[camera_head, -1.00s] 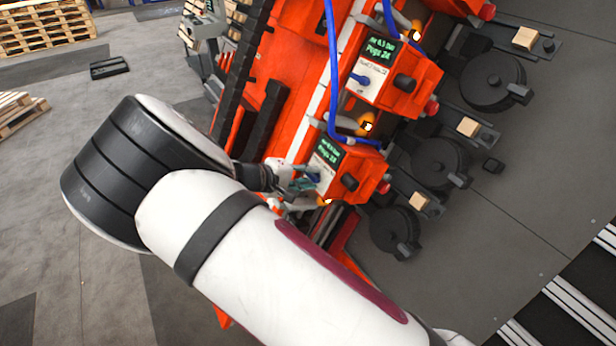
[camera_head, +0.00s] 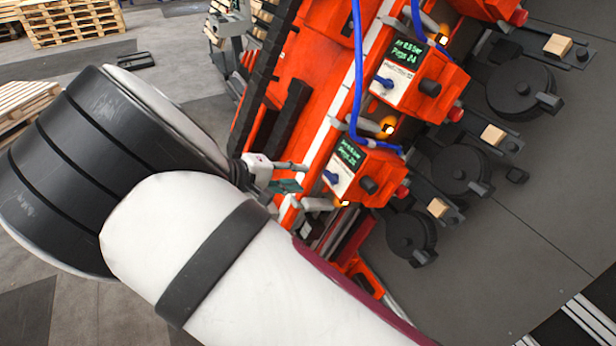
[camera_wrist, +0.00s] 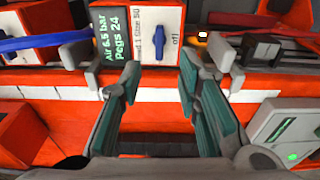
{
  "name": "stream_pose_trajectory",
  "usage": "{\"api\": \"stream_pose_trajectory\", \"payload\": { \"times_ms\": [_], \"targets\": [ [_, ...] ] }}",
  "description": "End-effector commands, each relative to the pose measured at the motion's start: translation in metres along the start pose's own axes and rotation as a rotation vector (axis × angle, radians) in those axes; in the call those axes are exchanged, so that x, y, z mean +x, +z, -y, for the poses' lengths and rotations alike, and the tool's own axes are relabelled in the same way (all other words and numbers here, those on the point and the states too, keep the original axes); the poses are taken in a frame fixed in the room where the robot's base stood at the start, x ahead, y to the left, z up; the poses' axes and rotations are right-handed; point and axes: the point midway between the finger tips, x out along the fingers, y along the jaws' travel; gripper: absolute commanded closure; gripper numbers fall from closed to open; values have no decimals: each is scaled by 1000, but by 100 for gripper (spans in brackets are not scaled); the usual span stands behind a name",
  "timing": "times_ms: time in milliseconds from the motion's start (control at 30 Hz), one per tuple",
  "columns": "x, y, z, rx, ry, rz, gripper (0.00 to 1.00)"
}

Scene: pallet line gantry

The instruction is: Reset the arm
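My gripper (camera_wrist: 160,95) is open and empty in the wrist view, its two teal-padded fingers spread apart. Beyond them stands an orange control box with a white panel (camera_wrist: 158,40), a blue switch and a green display reading "Air 6.5 bar, Pegs 24". In the head view my gripper (camera_head: 290,177) is small and partly hidden behind my own arm, close to the left side of the lower orange control box (camera_head: 362,172). I cannot tell from the head view whether it touches anything.
The orange gantry (camera_head: 318,130) runs diagonally, with an upper control box (camera_head: 415,75) and a blue hose (camera_head: 357,70). Black round fixtures (camera_head: 520,92) with wooden blocks (camera_head: 558,46) lie to the right. Pallets (camera_head: 75,22) stand at the back left.

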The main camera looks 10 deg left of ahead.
Motion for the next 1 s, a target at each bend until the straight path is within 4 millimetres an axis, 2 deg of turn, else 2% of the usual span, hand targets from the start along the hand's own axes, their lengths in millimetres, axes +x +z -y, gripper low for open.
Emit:
{"api": "stream_pose_trajectory", "payload": {
  "times_ms": [200, 667, 833, 1000],
  "targets": [
    [-10, 0, 0, 0, 0, 0, 69],
    [-8, 2, -4, 5, -9, 7, 69],
    [8, 23, -33, 51, -109, 81, 69],
    [26, 66, -79, 135, -292, 184, 69]
  ]
}}
